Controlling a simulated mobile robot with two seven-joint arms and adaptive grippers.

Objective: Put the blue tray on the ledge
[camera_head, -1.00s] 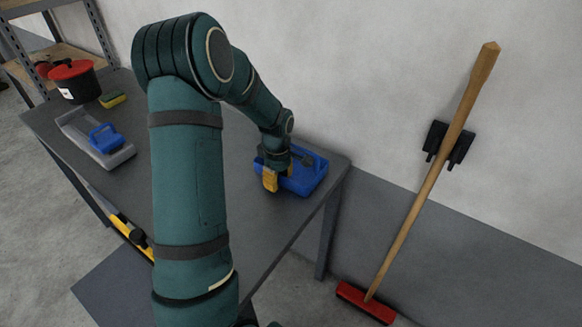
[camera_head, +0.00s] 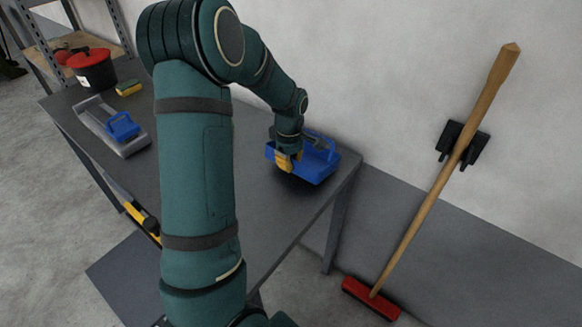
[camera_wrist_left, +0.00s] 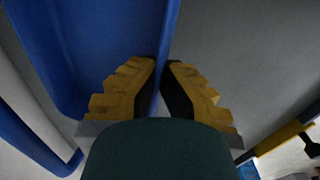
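The blue tray (camera_head: 318,172), an open box with a handle, is at the right end of the grey table (camera_head: 255,207), near the wall. A dark shadow lies below it, and it looks held slightly above the table top. My left gripper (camera_head: 286,161) has its yellow fingers on the tray's near left wall. In the left wrist view my left gripper (camera_wrist_left: 160,85) has one finger on each side of the wall of the blue tray (camera_wrist_left: 90,45), closed on it. I cannot tell which surface is the ledge. My right gripper is not in view.
A grey tray (camera_head: 132,146) with a small blue item (camera_head: 122,126), a sponge (camera_head: 129,88) and a red-lidded pot (camera_head: 93,70) stand on the table's left. A metal shelf (camera_head: 62,50) is behind. A broom (camera_head: 440,190) leans on the wall at right.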

